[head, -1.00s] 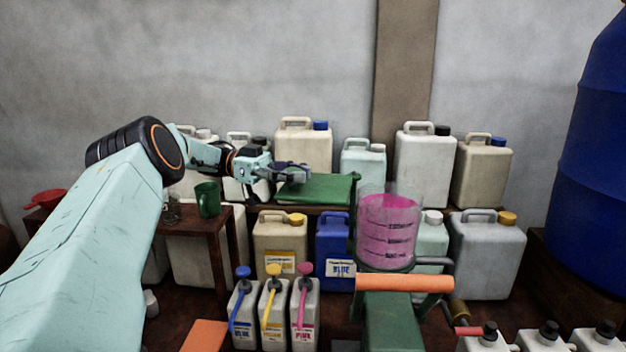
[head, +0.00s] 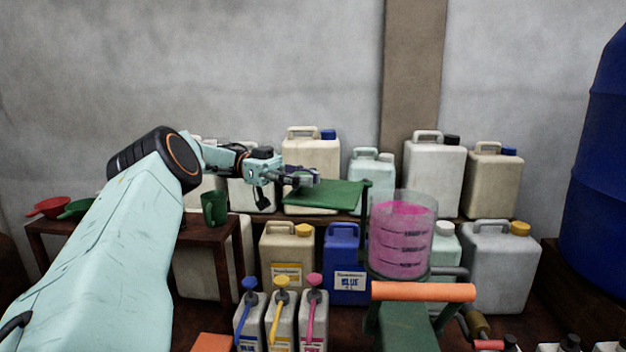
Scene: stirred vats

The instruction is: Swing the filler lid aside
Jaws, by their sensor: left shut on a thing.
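The filler lid (head: 328,196) is a flat green plate. It lies level, to the left of and a little above the clear vat (head: 402,240), which holds pink liquid with dark marks on its wall. The top of the vat looks uncovered. My left gripper (head: 306,178) is at the lid's far left edge and is shut on it; the fingertips are small in the picture and the exact grip point is hard to see. My right gripper is out of view.
An orange bar (head: 423,291) crosses in front of the vat. Three pump bottles (head: 282,318) stand at the front. Jerrycans (head: 434,174) line the back shelf. A green mug (head: 214,208) and a red funnel (head: 48,207) are on the left table. A blue barrel (head: 598,160) stands at right.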

